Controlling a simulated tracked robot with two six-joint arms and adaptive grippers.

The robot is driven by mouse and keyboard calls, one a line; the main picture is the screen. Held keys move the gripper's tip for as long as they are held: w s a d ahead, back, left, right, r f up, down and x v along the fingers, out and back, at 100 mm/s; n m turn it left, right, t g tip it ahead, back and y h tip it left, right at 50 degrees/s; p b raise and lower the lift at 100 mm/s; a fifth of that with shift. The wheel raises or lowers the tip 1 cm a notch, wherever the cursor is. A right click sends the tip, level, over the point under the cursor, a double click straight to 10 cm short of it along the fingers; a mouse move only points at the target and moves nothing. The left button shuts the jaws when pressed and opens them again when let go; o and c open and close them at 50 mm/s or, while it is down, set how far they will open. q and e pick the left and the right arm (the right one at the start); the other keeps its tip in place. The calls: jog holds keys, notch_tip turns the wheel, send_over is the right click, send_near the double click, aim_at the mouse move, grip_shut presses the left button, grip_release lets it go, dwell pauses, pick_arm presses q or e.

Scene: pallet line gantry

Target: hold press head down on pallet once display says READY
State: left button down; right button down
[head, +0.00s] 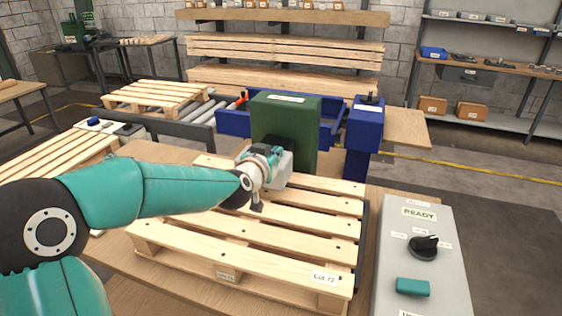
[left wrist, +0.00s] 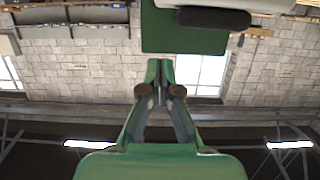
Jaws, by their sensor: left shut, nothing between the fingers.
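The green press head (head: 283,128) stands above the far part of the wooden pallet (head: 240,262), which is labelled Lot 72. The display (head: 419,213) on the grey control panel reads READY. My left gripper (head: 257,196) is in front of the press head, above the pallet, and largely hidden by its own wrist in the head view. In the left wrist view its fingers (left wrist: 160,78) are shut and empty. The press head (left wrist: 184,38) shows beyond them, with a dark rounded bar (left wrist: 214,18) at the top of the picture. Contact with the press cannot be told. My right gripper is out of view.
The control panel (head: 398,262) carries a black knob (head: 424,247) and a teal button (head: 413,287), right of the pallet. A blue frame (head: 363,130) stands behind and beside the press head. Another pallet (head: 155,97) lies at the back left.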

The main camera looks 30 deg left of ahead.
aim_at(281, 167)
pick_arm(q)
jog(key=x, duration=0.4)
jog(key=shift+w+a+f, duration=0.1)
jog(key=shift+w+f, duration=0.05)
jog(key=shift+f, duration=0.45)
jog(key=shift+w+f, duration=0.15)
jog(key=shift+f, duration=1.3)
